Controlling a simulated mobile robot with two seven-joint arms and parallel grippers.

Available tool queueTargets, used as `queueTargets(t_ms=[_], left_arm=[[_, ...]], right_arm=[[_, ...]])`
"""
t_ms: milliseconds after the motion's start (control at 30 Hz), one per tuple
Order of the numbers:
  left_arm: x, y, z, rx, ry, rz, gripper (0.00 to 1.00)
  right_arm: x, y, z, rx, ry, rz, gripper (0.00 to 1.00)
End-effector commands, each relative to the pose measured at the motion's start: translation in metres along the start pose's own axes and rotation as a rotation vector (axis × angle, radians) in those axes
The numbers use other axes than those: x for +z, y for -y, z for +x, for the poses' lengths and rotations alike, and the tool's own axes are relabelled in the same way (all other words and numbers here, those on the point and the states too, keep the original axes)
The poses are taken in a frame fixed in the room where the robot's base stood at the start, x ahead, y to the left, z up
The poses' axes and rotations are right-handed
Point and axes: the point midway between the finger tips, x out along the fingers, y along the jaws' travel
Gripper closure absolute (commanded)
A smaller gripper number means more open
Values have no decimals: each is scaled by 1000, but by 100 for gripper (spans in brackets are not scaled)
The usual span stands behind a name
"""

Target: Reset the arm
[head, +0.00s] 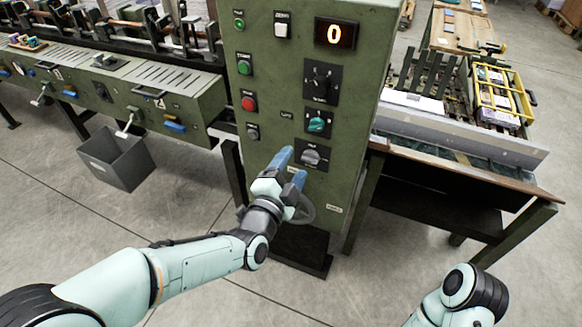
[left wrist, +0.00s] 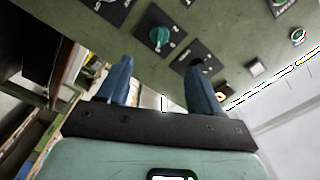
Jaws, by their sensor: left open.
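My left gripper (head: 289,168) is in front of the lower part of a green control panel (head: 262,120). Its two blue fingers are apart, with nothing seen between them. In the left wrist view the left gripper (left wrist: 160,85) also shows open, with the panel (left wrist: 225,30) ahead of the fingertips. A grey rotary knob (head: 312,156) lies just right of the fingers in the head view; I cannot tell whether they touch it. My right arm (head: 460,295) shows only in part at the bottom right, and its gripper is out of view.
The panel carries a lit display (head: 335,34) reading 0, a red button (head: 249,103) and a teal knob (head: 318,124). A bench (head: 470,165) with a yellow rack (head: 502,92) is at right. Front floor is clear.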

Motion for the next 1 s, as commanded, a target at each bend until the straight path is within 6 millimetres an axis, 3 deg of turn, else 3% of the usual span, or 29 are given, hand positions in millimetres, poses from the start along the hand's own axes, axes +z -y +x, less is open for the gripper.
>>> queueTargets(t_ms=[467,567,667,767,867,1000], left_arm=[[0,0,-1,1,0,-1,35],[6,-8,0,25,16,-15,35],[28,-37,0,103,75,-73,35],[67,-86,-8,231,192,-190,35],[114,-142,-32,366,355,-354,35],[169,-216,-88,516,622,-615,35]], right_arm=[[0,0,0,0,1,0,100],[0,1,-2,0,1,0,100],[1,3,-9,0,2,0,100],[3,6,-19,0,4,-1,100],[4,9,-31,0,8,-1,100],[6,14,-46,1,12,-2,100]])
